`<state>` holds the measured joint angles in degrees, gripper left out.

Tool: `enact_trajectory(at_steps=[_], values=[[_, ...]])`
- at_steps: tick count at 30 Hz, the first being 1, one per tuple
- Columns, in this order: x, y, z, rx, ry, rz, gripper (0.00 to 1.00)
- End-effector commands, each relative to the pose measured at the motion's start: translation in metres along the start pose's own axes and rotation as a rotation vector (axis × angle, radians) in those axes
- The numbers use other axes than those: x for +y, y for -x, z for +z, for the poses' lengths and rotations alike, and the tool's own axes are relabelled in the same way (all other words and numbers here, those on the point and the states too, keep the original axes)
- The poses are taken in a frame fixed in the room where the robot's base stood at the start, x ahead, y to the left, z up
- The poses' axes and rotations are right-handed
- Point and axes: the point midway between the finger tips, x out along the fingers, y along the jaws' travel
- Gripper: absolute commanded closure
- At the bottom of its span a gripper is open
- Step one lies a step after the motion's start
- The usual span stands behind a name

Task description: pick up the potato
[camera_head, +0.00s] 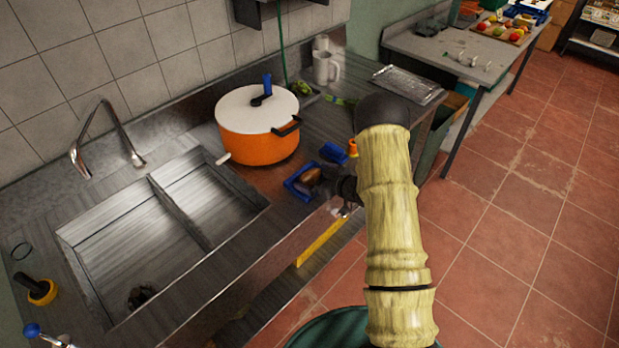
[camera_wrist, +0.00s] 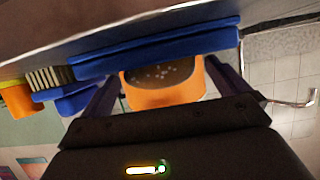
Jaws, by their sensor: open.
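My gripper is open; I cannot tell whether a finger touches the potato.
An orange pot (camera_head: 258,146) with a white lid stands behind the tray. A blue brush-like item (camera_head: 334,153) lies just behind my gripper. A double sink (camera_head: 150,215) is at the left. A white mug (camera_head: 325,68) stands at the back.

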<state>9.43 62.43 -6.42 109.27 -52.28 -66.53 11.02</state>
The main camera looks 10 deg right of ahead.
Motion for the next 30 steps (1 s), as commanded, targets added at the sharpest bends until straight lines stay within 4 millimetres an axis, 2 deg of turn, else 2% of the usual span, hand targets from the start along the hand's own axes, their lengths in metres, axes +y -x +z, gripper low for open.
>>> enact_trajectory(at_steps=[4,11,23,30], values=[[0.0,0.0,0.0,0.0,0.0,0.0,0.02],[0.0,0.0,0.0,0.0,0.0,0.0,0.47],[0.001,0.003,-0.008,0.002,0.002,0.001,0.48],[0.001,0.015,-0.038,0.005,0.005,0.001,0.48]])
